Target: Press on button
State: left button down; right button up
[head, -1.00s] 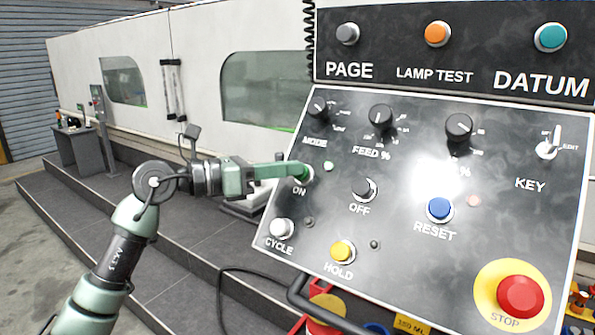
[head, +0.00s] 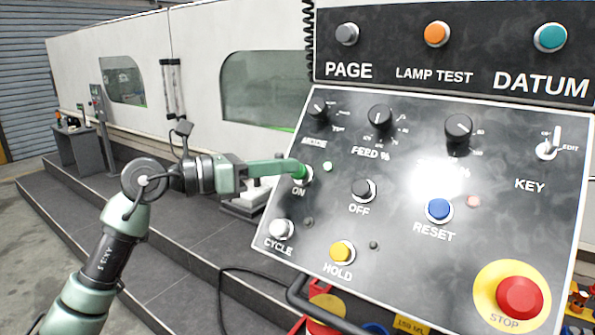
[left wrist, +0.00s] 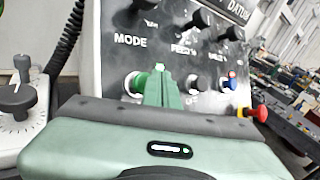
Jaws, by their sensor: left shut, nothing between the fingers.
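The green ON button (head: 302,175) sits in a pale ring at the left edge of the tilted black control panel (head: 400,255). My left gripper (head: 293,167) is shut and empty, its green fingers reaching in from the left with their tips at the button. In the left wrist view the shut fingers (left wrist: 162,88) point at the panel just right of the green button (left wrist: 137,84). I cannot tell whether the tips touch the button. My right gripper is not in view.
Near the ON button are the black OFF button (head: 363,189), the white CYCLE button (head: 281,229), the yellow HOLD button (head: 342,252) and the MODE knob (head: 317,109). A red STOP button (head: 520,296) is at lower right. Steps and a white machine stand behind.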

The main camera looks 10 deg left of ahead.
pick_arm(q)
jog(key=shift+s+a+r, duration=0.35)
jog(key=shift+s+r, duration=0.45)
jog(key=shift+s, duration=0.15)
jog(key=shift+s+a+r, duration=0.3)
jog(key=shift+s+r, duration=0.45)
jog(key=shift+s, duration=0.15)
